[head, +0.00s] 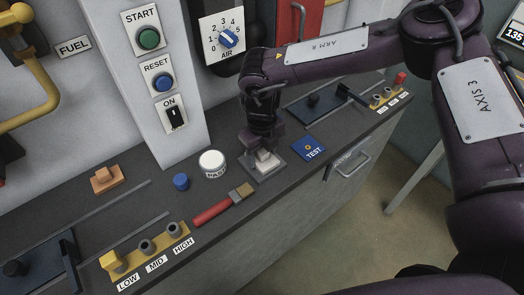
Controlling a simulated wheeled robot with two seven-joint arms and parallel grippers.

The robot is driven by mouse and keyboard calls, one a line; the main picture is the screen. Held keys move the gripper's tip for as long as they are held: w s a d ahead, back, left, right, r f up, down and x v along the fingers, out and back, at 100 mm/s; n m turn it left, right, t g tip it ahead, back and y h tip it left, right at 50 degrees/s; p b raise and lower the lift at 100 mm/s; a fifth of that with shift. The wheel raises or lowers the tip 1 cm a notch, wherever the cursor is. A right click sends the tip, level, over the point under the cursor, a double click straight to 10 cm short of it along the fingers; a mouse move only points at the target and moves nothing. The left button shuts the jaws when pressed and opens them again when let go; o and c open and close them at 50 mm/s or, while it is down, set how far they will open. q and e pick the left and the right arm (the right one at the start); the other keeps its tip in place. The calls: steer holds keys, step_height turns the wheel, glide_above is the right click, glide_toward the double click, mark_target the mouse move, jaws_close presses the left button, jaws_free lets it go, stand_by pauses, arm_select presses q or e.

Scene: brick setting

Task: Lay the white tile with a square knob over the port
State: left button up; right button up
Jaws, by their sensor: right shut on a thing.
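My right gripper (264,149) reaches down to the bench and is shut on a small white block, the part of the white tile (266,163) that shows under the fingers. The fingers hide the top of it, so the knob's shape does not show clearly. A grey square plate (271,174) lies flat on the bench around and below the white piece. I cannot tell whether the white piece touches this plate. No port opening is visible. My left gripper is not in view.
A blue TEST tile (308,149) lies right of the gripper. A white round jar (212,164), a blue cap (181,182), a red-handled brush (223,205) and an orange block (107,180) lie left. A yellow switch strip (150,250) sits front left. The bench's front edge is close.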

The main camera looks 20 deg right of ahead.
mark_target(262, 150)
steer(key=shift+f, duration=0.2)
steer(key=o, duration=1.1)
steer(key=shift+r, duration=0.1)
steer(key=shift+r, duration=0.2)
step_height(262, 150, up, 13)
steer(key=shift+f+b, duration=0.2)
steer(key=shift+b, duration=0.85)
